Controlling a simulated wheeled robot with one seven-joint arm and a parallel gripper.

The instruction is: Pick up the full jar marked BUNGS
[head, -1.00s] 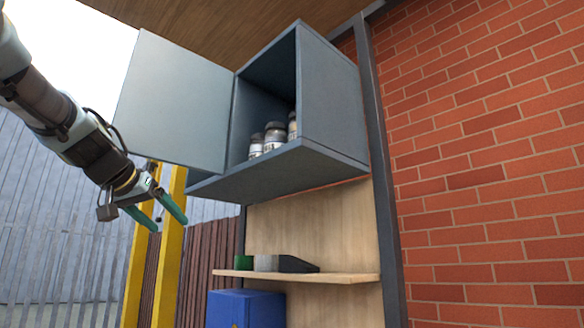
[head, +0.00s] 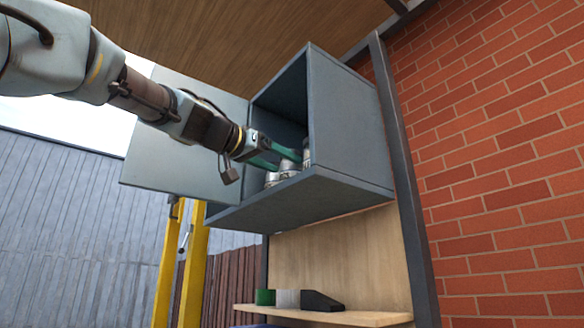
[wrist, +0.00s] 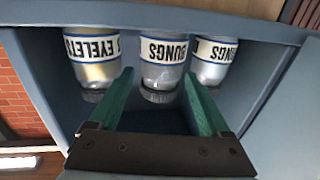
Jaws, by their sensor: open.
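The wrist view is upside down and shows three lidded jars in a row in the cupboard. The middle jar (wrist: 162,70) reads BUNGS; it looks clear and greyish, and I cannot tell how full it is. The left jar (wrist: 95,68) reads EYELETS and has yellowish contents. My gripper (wrist: 158,76) is open, its green fingers pointing towards the middle jar, one to each side. In the head view my gripper (head: 288,159) reaches into the cupboard and partly covers the jars.
The grey-blue cupboard (head: 350,135) has its door (head: 175,165) swung open to the left, beside my arm. Its side wall and floor lie close to the jars. Below is a wooden shelf (head: 375,318) with green, grey and black items. A brick wall (head: 490,150) stands right.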

